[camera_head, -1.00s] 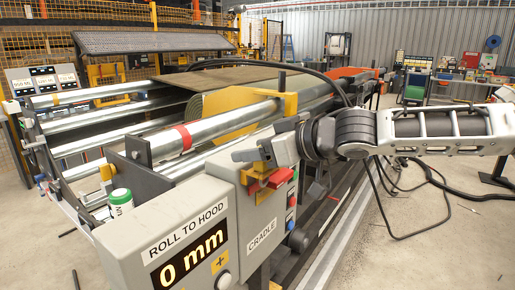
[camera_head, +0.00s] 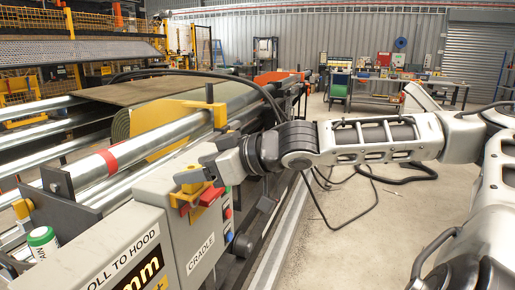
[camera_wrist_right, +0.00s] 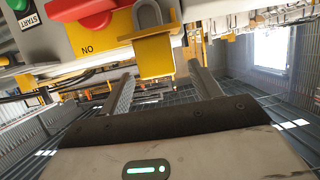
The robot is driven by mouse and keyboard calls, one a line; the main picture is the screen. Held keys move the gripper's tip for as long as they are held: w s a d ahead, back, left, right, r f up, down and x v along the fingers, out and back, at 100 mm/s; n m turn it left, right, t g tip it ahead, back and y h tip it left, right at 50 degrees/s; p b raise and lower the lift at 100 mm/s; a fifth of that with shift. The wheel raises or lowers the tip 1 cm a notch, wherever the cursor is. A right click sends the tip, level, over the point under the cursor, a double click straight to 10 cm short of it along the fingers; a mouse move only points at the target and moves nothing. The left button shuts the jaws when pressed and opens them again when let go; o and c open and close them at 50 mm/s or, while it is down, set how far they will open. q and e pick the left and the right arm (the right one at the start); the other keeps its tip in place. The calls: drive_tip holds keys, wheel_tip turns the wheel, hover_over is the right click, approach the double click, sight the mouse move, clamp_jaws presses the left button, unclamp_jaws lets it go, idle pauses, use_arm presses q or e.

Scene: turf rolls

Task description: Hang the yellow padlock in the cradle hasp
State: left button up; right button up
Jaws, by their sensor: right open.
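The yellow padlock (camera_wrist_right: 155,58) shows in the right wrist view with its grey shackle upward, close against the control box. Whether the shackle passes through the hasp is unclear. My right gripper (camera_wrist_right: 160,74) is open, its two fingers on either side of the padlock's lower end; I cannot tell whether they touch it. In the head view the right gripper (camera_head: 196,170) is at the box's far end, above a red part (camera_head: 208,196) and small yellow parts that it partly covers. The cradle box (camera_head: 160,212) carries a CRADLE label (camera_head: 201,254). My left gripper is out of view.
A turf roll (camera_head: 122,123) lies beyond. In the wrist view a red handle (camera_wrist_right: 88,14) and a green START button (camera_wrist_right: 18,5) are beside the padlock.

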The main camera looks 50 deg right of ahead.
drive_tip(key=p+v, duration=0.3)
drive_tip(key=v, duration=0.9)
drive_tip(key=shift+w+a+f, duration=0.1)
drive_tip(key=shift+f, duration=0.05)
idle(0.3)
drive_tip(key=w+a+f+n+g+y, duration=0.1)
drive_tip(key=w+a+f+n+y, duration=0.1)
drive_tip(key=a+f, duration=0.8)
drive_tip(key=w+a+f+n+g+y, duration=0.1)
drive_tip(key=a+f+n+y, duration=0.15)
drive_tip(key=a+f, duration=0.75)
drive_tip(key=s+f+m+h, duration=0.3)
drive_tip(key=s+f, duration=0.1)
drive_tip(key=f, duration=0.7)
drive_tip(key=s+f+m+h, duration=0.3)
drive_tip(key=s+f+h, duration=0.1)
drive_tip(key=f, duration=0.6)
drive_tip(key=shift+s+d+f+g, duration=0.2)
drive_tip(key=shift+s+f+g, duration=0.15)
drive_tip(key=shift+s, duration=0.45)
drive_tip(key=shift+m, duration=0.25)
